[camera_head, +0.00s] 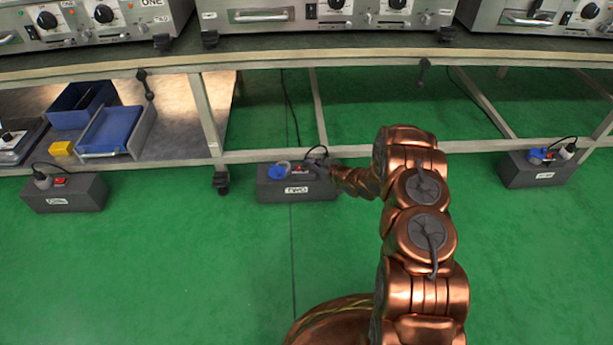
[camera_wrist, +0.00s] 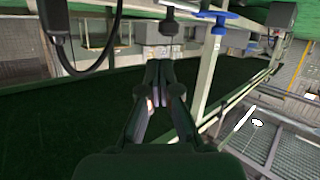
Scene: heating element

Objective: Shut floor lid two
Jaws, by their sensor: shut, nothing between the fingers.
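Floor box two (camera_head: 296,190), a dark grey block labelled TWO, sits on the green floor below the front edge of the bench. A round blue lid (camera_head: 280,169) shows at the left of its top; its exact tilt is too small to tell. A red switch and a dark plug with a cable sit to its right. My gripper (camera_head: 322,166) is at the right part of the box top, right of the blue lid; contact cannot be told. In the wrist view my gripper (camera_wrist: 160,72) has its fingers together and empty.
Floor box one (camera_head: 64,193) stands at the left and another floor box (camera_head: 538,168) at the right. The bench's lower rail (camera_head: 260,156) runs just behind box two, with a caster (camera_head: 221,182) at its left. Blue bins (camera_head: 82,104) stand on the lower shelf.

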